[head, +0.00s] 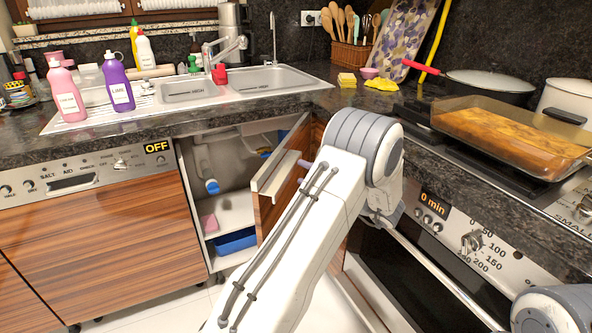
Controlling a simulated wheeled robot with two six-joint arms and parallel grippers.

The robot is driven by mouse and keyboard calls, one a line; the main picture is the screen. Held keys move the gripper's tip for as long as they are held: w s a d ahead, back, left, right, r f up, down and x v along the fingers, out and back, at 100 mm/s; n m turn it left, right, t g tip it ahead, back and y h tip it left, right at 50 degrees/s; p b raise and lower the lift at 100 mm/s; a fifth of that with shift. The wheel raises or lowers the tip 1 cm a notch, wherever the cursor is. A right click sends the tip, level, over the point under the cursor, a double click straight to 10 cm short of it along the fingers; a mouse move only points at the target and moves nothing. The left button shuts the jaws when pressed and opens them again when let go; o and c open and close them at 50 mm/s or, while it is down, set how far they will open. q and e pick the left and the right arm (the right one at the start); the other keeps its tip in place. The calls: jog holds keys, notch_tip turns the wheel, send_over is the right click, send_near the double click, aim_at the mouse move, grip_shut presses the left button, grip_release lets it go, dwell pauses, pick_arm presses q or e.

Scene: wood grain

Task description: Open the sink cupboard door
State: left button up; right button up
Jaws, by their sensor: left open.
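The sink cupboard door (283,178) stands well ajar under the sink, with its pale edge toward me and its wood-grain front facing right. The open sink cupboard (223,160) shows white inner walls, pipework and a shelf. My left arm rises across the middle of the view and covers the right part of the door. My left gripper (303,172) is mostly hidden behind this arm. Only small parts seem to show by the door front, and I cannot tell whether they touch it. My right gripper is out of view.
A blue bin (235,242) sits low in the cupboard. The dishwasher (100,230) is to the left. The oven (440,270) is close on the right, with a glass baking dish (510,135) above it. Bottles stand by the sink (255,82). Some floor is clear at lower left.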

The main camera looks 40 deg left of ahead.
pick_arm(q)
jog(key=d, duration=0.5)
jog(key=shift+s+d, duration=0.2)
jog(key=shift+d, duration=0.1)
